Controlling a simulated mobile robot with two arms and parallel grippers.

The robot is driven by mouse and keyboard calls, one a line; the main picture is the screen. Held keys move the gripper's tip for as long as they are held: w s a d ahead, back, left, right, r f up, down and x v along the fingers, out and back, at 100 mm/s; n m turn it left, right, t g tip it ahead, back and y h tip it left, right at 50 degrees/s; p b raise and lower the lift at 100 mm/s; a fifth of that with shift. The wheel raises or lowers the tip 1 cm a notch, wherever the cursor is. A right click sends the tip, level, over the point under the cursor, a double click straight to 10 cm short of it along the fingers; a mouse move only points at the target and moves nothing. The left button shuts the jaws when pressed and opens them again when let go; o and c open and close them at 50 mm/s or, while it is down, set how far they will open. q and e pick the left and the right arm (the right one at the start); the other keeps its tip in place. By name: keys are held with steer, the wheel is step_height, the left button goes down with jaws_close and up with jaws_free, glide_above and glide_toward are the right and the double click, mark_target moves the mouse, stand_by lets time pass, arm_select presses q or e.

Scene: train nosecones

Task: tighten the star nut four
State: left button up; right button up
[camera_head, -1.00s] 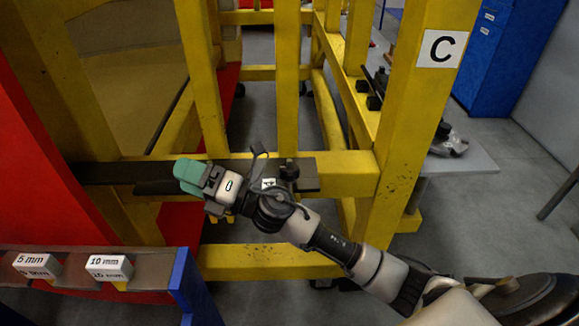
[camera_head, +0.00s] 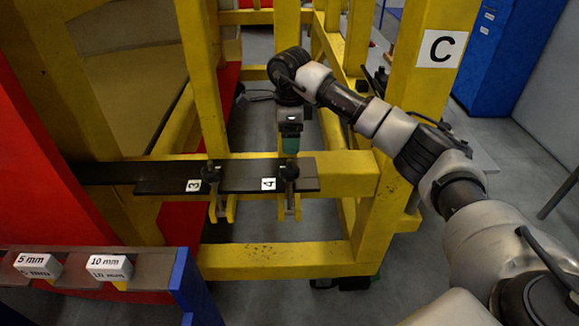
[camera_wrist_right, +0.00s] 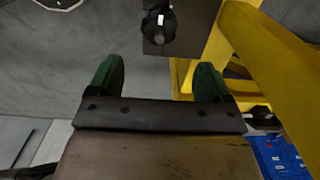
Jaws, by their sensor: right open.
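Star nut four is the dark knob (camera_head: 291,170) beside the "4" label on a black plate (camera_head: 240,178) fixed to the yellow beam. My right gripper (camera_head: 290,148) hangs just above and behind it, green fingers pointing down. In the right wrist view a dark star-shaped knob (camera_wrist_right: 158,27) sits on a plate beyond the fingertips, roughly centred between them. The green fingers (camera_wrist_right: 160,68) are spread apart, with nothing between them. My left gripper is not in view.
Another knob (camera_head: 212,172) stands by the "3" label to the left. Yellow frame posts (camera_head: 205,80) rise around the beam, with a "C" post (camera_head: 420,100) at right. A rack with labelled boxes (camera_head: 108,264) is at lower left.

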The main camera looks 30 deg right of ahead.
mark_target(290, 167)
step_height(290, 167, down, 9)
steer(key=p, duration=0.2)
steer(key=shift+r+p, duration=0.15)
steer(key=shift+p, duration=0.2)
steer(key=shift+f, duration=0.85)
steer(key=shift+c, duration=0.5)
steer(key=c, duration=0.8)
steer(key=shift+c, duration=0.2)
